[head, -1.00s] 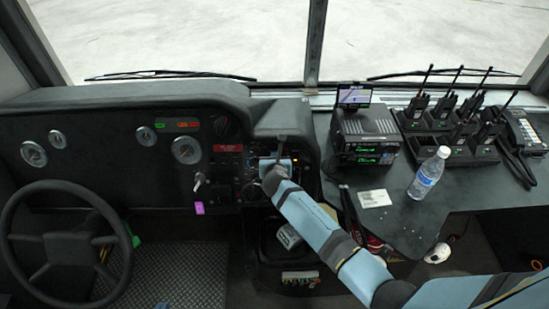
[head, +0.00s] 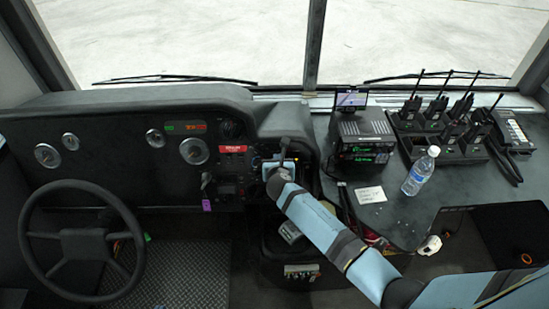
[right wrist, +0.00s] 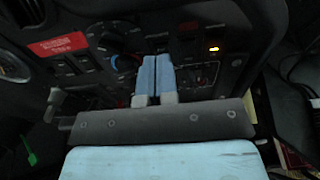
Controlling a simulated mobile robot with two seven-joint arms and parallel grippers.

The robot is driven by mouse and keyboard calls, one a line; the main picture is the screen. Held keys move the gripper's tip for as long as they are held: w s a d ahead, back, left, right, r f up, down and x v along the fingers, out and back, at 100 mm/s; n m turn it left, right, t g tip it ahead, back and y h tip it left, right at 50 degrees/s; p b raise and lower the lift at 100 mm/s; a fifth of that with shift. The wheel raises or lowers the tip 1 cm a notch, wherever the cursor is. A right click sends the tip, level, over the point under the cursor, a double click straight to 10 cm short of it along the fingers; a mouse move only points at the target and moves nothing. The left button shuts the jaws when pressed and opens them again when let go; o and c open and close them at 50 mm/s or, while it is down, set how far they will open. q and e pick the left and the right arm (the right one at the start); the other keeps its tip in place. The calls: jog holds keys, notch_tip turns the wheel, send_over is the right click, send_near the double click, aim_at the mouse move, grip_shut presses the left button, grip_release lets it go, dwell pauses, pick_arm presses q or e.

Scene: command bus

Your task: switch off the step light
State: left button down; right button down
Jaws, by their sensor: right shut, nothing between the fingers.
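The switch panel (right wrist: 100,75) is a dark dashboard section with rows of small rocker switches and a round knob (right wrist: 118,42). I cannot read which switch is for the step light. My right gripper (right wrist: 154,62) is shut and empty, its two blue fingers together in front of the panel. I cannot tell whether the fingertips touch a switch. In the head view the right gripper (head: 280,164) covers part of the panel. My left gripper is not in view.
A steering wheel (head: 78,184) is at the left. A radio unit (head: 362,143), a water bottle (head: 421,171) and a rack of walkie-talkies (head: 405,122) stand on the console to the right. A red label (right wrist: 58,47) is left of the knob.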

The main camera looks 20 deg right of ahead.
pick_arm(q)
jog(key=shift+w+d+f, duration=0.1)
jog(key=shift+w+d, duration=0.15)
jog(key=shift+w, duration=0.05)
pick_arm(e)
jog(key=v, duration=0.8)
jog(key=shift+s, duration=0.2)
jog(key=shift+r, duration=0.1)
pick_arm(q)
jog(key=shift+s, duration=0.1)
